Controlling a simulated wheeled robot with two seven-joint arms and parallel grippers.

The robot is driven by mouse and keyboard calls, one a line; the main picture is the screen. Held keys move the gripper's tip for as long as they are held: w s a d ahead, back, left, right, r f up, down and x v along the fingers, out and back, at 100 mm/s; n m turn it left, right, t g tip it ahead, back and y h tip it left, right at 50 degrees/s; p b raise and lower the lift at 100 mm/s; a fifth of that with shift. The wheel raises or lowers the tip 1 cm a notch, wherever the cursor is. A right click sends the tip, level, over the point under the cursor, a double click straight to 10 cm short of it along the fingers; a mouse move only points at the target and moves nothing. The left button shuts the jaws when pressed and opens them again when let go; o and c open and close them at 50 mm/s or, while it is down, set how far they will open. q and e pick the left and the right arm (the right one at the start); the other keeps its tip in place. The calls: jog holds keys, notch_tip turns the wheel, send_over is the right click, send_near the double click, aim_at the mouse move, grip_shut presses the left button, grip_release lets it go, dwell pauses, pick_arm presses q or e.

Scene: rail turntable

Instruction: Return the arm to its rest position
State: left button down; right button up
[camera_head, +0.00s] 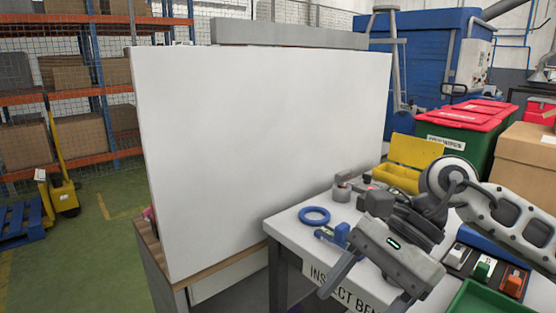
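My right arm (500,215) comes in from the right edge, grey and white with dark joints. My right gripper (362,300) hangs over the front edge of the white bench (292,229), in front of its "INSPECT BEN…" label (330,284). Its two fingers point down and to the left and are spread wide apart. I see nothing held between them. The gripper and wrist hide part of the bench top. My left arm and gripper are not in view.
A blue ring (314,215) and small parts lie on the bench. A yellow open bin (396,178) stands behind. Coloured switches (483,268) and a green tray (485,299) sit at right. A big white panel (260,150) stands left. Floor at far left is partly clear.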

jog(key=s+a+r+m+g+y, duration=0.1)
jog(key=s+a+m+y, duration=0.1)
jog(key=a+m+y, duration=0.25)
jog(key=s+a+r+m+g+y, duration=0.1)
jog(key=s+a+r+m+y, duration=0.15)
jog(key=a+y, duration=0.35)
jog(key=w+d+f+n+t+h, duration=0.2)
jog(key=w+d+f+n+t, duration=0.15)
jog(key=n+t, duration=0.65)
jog(key=w+d+f+n+t+h, duration=0.2)
jog(key=f+n+t, duration=0.25)
jog(key=n, duration=0.85)
jog(key=w+d+f+n+t+h, duration=0.2)
jog(key=w+f+n+t+h, duration=0.1)
jog(key=n+t, duration=0.75)
jog(key=s+d+f+m+g+h, duration=0.3)
jog(key=s+f+m, duration=0.3)
jog(key=f, duration=0.4)
jog(key=s+d+f+m+g+h, duration=0.4)
jog(key=s+f+m+g+h, duration=0.1)
jog(key=f, duration=0.6)
jog(key=shift+s+d+f+m+g, duration=0.2)
jog(key=shift+s+m+g, duration=0.35)
jog(key=shift+m, duration=0.5)
